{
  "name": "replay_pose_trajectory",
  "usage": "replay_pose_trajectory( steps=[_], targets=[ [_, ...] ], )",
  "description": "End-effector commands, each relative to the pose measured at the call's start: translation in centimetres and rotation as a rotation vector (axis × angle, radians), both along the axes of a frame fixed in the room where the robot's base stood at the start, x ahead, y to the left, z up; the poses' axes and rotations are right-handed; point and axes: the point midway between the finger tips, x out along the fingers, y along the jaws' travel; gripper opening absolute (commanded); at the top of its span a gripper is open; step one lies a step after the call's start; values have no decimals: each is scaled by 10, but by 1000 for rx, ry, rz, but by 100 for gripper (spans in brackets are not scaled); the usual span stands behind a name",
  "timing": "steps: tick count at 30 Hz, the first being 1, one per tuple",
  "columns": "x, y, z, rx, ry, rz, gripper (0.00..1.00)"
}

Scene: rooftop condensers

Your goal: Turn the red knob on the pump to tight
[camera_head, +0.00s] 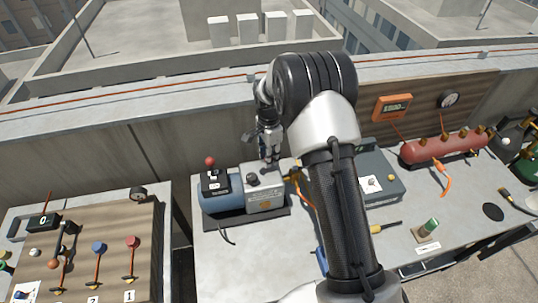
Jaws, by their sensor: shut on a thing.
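The pump (222,199) stands on the bench, with a blue cylinder at its left and a grey box at its right. A red round knob (210,161) shows on top of its black left part. A dark knob (252,179) is on top of the grey box. My gripper (270,160) points down over the right end of the grey box, to the right of the red round knob and apart from it. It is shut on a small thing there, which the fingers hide. I cannot tell its colour or how far it is turned.
A wooden board (150,215) with a blue knob (99,247) and another red knob (132,242) stands at left. A dark grey case (385,190) and a red tank (440,147) are at right. My arm covers the bench middle. A concrete parapet (100,150) runs behind.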

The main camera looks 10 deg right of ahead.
Motion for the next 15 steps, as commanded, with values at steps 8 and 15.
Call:
replay_pose_trajectory(
  steps=[8, 15],
  targets=[
    [1, 0, 1, 0, -2, -1, 2],
    [0, 0, 0, 0, -1, 0, 41]
  ],
)
